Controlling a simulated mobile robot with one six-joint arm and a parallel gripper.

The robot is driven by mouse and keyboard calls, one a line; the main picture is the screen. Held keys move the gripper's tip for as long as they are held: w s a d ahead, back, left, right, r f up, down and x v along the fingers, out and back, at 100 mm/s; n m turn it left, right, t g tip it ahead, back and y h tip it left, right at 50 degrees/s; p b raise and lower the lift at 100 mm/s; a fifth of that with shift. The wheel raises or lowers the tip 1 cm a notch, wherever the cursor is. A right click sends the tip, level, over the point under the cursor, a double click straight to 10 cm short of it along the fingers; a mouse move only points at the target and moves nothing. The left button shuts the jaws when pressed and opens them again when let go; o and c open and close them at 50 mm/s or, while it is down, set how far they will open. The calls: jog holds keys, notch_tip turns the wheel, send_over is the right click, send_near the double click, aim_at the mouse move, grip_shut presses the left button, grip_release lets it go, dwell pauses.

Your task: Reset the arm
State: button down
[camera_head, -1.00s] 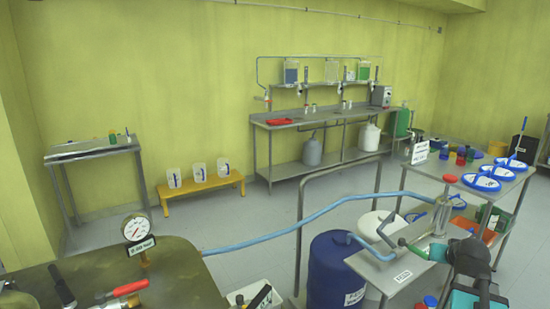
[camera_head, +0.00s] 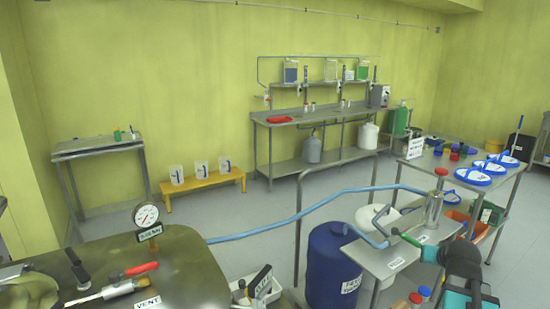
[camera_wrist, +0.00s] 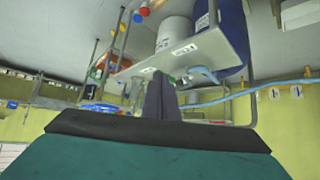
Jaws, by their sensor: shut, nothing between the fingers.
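My gripper (camera_wrist: 160,88) shows in the wrist view as two dark fingers pressed together, with nothing between them. The dark and teal wrist housing fills the bottom of that view. In the head view my arm is at the lower right, in front of a small steel table (camera_head: 402,258). The wrist view is upside down and shows the table's label plate (camera_wrist: 186,50) close behind the fingers.
A blue drum (camera_head: 333,268) and a white vessel stand by the small table. A blue hose (camera_head: 300,217) runs across to the brass-coloured vessel (camera_head: 195,262) with a gauge (camera_head: 146,215). A side table with blue-rimmed dishes (camera_head: 472,176) is at right. Open floor lies behind.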

jog(key=s+a+f+n+g+y, duration=0.1)
jog(key=s+a+f+g, duration=0.1)
jog(key=a+f, duration=0.75)
jog(key=s+a+f+n+g+y, duration=0.1)
jog(key=s+a+f+g+y, duration=0.15)
jog(key=a+f, duration=0.65)
jog(key=s+a+f+n+g, duration=0.15)
jog(key=a+f, duration=0.35)
jog(key=f, duration=0.9)
jog(key=s+a+f+g, duration=0.2)
jog(key=s+f, duration=0.4)
jog(key=s, duration=0.4)
jog(key=s+a+f+g, duration=0.3)
jog(key=s+f, duration=0.3)
jog(key=s, duration=0.5)
jog(key=s+a+f+g, duration=0.3)
jog(key=s+f, duration=0.3)
jog(key=s, duration=0.5)
jog(key=shift+a+n, duration=0.35)
jog(key=shift+a, duration=0.2)
